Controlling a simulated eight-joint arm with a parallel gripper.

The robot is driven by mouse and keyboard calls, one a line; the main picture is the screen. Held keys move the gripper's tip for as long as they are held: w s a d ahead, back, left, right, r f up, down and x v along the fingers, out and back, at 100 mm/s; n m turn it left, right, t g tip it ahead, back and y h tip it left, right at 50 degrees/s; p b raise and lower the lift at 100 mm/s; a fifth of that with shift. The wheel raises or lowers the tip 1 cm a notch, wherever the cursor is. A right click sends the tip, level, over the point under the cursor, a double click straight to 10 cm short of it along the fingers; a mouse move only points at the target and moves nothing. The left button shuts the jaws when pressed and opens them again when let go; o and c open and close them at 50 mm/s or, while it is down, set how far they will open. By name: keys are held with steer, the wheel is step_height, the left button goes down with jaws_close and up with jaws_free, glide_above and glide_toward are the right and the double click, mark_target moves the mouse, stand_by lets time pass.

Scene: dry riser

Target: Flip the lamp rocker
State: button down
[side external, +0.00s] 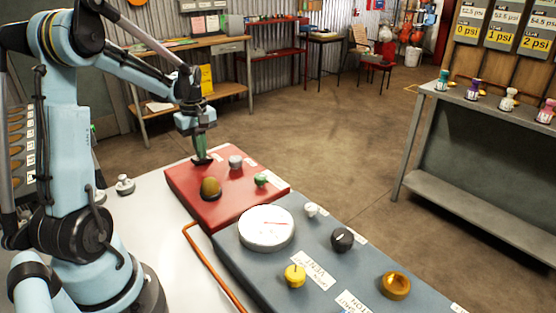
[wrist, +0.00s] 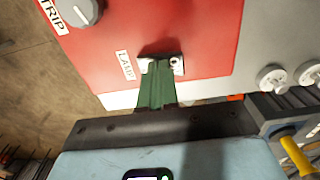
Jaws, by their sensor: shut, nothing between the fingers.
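The red panel (side external: 222,211) carries the lamp rocker (wrist: 177,65) near its far left edge in the side external view. In the wrist view the LAMP label (wrist: 125,65) is beside it. A pale plate with a dark dot shows at the rocker's right end, and a dark patch lies along one side. My gripper (side external: 201,155) points down at the rocker. Its green fingers (wrist: 158,68) are shut and empty, and their tips cover the rocker's middle. I cannot tell whether they touch it or which way it is tipped.
A grey knob (wrist: 80,10) is by the TRIP label (wrist: 54,15). The red panel also holds an olive knob (side external: 210,188) and a green knob (side external: 261,180). A blue-grey panel (side external: 262,271) with a white dial (side external: 267,228) adjoins it. Open air surrounds my gripper above.

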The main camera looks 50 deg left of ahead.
mark_target(212, 157)
step_height(212, 157, up, 14)
steer(key=w, duration=0.2)
steer(key=shift+w, duration=0.35)
steer(key=shift+d+f, duration=0.1)
steer(key=shift+d, duration=0.05)
stand_by(0.4)
